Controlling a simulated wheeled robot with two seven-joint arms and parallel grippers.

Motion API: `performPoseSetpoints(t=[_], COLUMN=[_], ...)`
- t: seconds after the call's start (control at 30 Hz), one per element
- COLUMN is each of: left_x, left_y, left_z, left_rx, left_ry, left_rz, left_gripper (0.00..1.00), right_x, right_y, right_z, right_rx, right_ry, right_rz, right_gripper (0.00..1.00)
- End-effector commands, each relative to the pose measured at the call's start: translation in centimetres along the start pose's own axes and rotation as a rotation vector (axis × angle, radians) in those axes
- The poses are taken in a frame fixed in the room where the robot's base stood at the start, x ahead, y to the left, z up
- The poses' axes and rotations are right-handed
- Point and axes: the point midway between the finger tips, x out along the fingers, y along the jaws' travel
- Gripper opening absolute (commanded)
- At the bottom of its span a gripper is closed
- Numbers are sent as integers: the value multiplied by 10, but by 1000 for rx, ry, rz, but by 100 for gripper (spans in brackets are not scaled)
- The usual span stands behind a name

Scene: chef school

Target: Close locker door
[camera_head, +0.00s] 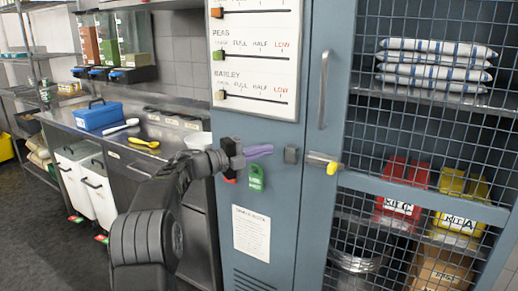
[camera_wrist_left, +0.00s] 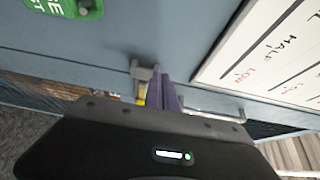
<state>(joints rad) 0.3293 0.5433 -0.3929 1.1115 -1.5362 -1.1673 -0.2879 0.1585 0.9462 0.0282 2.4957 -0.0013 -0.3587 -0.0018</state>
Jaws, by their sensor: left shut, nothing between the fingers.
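The locker has a blue-grey mesh door (camera_head: 340,130) at the right in the head view, with a vertical handle (camera_head: 323,88). It looks nearly flush with the solid panel (camera_head: 285,205); I cannot tell whether a gap remains. A bolt with a yellow knob (camera_head: 331,168) sits on the door's edge, facing a grey catch block (camera_head: 291,155) on the panel. My left gripper (camera_head: 270,149) is shut and empty, its purple fingers pointing right, just left of the catch. In the left wrist view the purple fingers (camera_wrist_left: 164,94) appear beside the catch (camera_wrist_left: 143,72). My right gripper is out of view.
A green tag (camera_head: 256,178), a paper notice (camera_head: 251,233) and a white slider board (camera_head: 256,55) are on the panel. Behind the mesh are folded cloths (camera_head: 435,62) and red and yellow kit bags (camera_head: 402,190). A steel counter (camera_head: 125,150) with a blue box (camera_head: 98,115) stands left.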

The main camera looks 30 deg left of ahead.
Motion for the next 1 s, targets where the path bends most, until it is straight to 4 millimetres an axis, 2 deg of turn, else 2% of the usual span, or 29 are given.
performPoseSetpoints(t=[0.1,0.23,0.8,0.9,1.0], left_x=[-2,-3,-3,0,9], left_y=[0,0,0,7,29], left_z=[12,17,18,19,19], left_rx=[1,-1,-2,-33,-129], left_ry=[-1,1,1,-5,-27], left_rz=[1,0,-1,-8,-27], left_gripper=[0,0,0,0,0], right_x=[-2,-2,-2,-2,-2], right_y=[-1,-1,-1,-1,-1], right_z=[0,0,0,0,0], right_rx=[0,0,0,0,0], right_ry=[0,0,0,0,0], right_rz=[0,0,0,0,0], right_gripper=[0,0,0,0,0])
